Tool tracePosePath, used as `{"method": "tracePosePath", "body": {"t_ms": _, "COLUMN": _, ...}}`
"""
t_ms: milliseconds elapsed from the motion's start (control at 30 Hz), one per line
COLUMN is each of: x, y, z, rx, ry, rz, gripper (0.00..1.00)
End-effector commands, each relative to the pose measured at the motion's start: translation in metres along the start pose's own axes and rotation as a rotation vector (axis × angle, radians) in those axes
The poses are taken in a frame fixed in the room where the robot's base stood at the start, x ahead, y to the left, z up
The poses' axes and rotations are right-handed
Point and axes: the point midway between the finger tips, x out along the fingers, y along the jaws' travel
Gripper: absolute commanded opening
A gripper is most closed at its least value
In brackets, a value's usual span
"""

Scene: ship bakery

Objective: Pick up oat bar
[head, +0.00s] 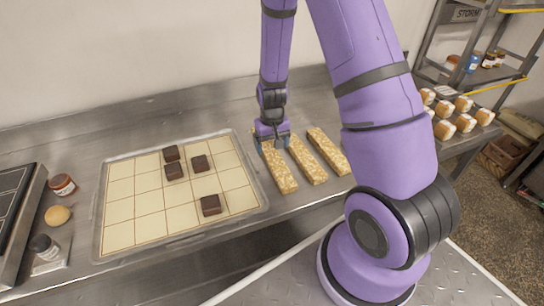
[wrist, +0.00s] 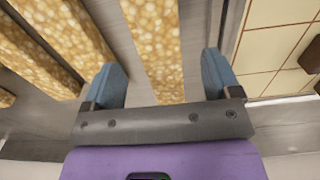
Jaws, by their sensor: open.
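Three long golden oat bars lie side by side on the steel counter, right of the gridded tray. In the head view they are the left bar (head: 281,172), the middle bar (head: 308,160) and the right bar (head: 328,150). My gripper (head: 272,146) is at the far end of the left bar. In the wrist view my gripper (wrist: 165,85) is open, with its blue fingers on either side of one oat bar (wrist: 155,40) and a gap on each side. Another oat bar (wrist: 38,50) lies left of the left finger.
A tray with a cream grid (head: 130,205) holds several dark chocolate squares (head: 210,205). Jars (head: 62,184) and a round bun (head: 57,215) stand at the left. White-and-brown baked pieces (head: 465,123) sit at the right, below a metal shelf (head: 490,75).

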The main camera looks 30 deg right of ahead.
Motion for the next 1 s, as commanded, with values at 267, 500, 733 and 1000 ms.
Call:
{"method": "tracePosePath", "body": {"t_ms": 267, "x": 0.032, "y": 0.002, "z": -0.005, "rx": 0.002, "ry": -0.003, "rz": 0.0, "gripper": 0.83}}
{"method": "tracePosePath", "body": {"t_ms": 500, "x": 0.049, "y": 0.002, "z": -0.006, "rx": 0.0, "ry": -0.001, "rz": 0.0, "gripper": 0.83}}
{"method": "tracePosePath", "body": {"t_ms": 733, "x": 0.05, "y": 0.002, "z": -0.006, "rx": 0.0, "ry": 0.0, "rz": 0.0, "gripper": 0.83}}
{"method": "tracePosePath", "body": {"t_ms": 1000, "x": 0.05, "y": 0.002, "z": -0.005, "rx": 0.0, "ry": 0.0, "rz": 0.0, "gripper": 0.26}}
